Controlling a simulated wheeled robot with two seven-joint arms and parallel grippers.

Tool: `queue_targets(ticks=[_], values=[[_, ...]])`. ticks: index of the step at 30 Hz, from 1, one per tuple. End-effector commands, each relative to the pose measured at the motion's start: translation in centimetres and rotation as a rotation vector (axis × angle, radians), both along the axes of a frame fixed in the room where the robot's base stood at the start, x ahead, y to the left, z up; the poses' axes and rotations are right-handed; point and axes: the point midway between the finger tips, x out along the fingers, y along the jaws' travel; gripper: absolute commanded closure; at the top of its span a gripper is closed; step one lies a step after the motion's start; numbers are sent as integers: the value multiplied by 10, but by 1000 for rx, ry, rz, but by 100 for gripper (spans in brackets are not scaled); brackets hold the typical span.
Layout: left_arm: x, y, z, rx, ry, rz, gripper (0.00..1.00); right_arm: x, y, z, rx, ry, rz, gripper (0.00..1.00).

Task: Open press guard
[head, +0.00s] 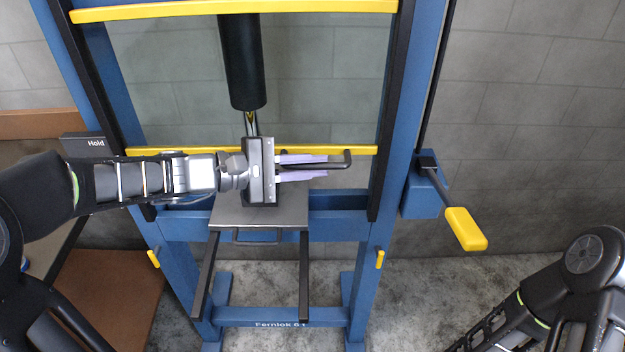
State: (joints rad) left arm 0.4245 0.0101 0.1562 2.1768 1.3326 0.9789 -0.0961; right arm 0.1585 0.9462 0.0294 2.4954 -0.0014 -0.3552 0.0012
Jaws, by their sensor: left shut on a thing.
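The press guard (363,150) is a clear panel with yellow top and bottom rails, in front of the blue press frame (365,270). Its bottom rail is level with my left gripper, a little above the press table. A black bar handle (347,160) stands out from the bottom rail. My left gripper (305,167) comes in from the left and is shut on this handle, with one finger above and one below the bar. Only my right arm shows, at the lower right; its gripper is out of view.
The black press ram (242,60) hangs behind the guard. A grey plate (290,208) with a front handle sits below my left gripper. A lever with a yellow grip (466,228) sticks out at the right. A "Hold" box (90,145) is at the left post.

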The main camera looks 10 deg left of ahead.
Motion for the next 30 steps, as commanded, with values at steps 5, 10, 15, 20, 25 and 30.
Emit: queue_targets(ticks=[5,10,15,20,25,30], values=[[0,0,35,0,-2,-1,100,0,0,18,0,1,0,100],[0,0,42,-2,0,0,100,-1,0,20,-1,3,0,100],[0,0,42,-2,0,0,100,-1,0,19,-1,3,0,100],[0,0,42,-2,0,0,87,-1,0,19,-1,3,0,100],[0,0,42,-1,1,-1,73,-1,0,19,-1,3,0,100],[0,0,41,-1,1,-1,66,-1,0,19,-1,3,0,100]])
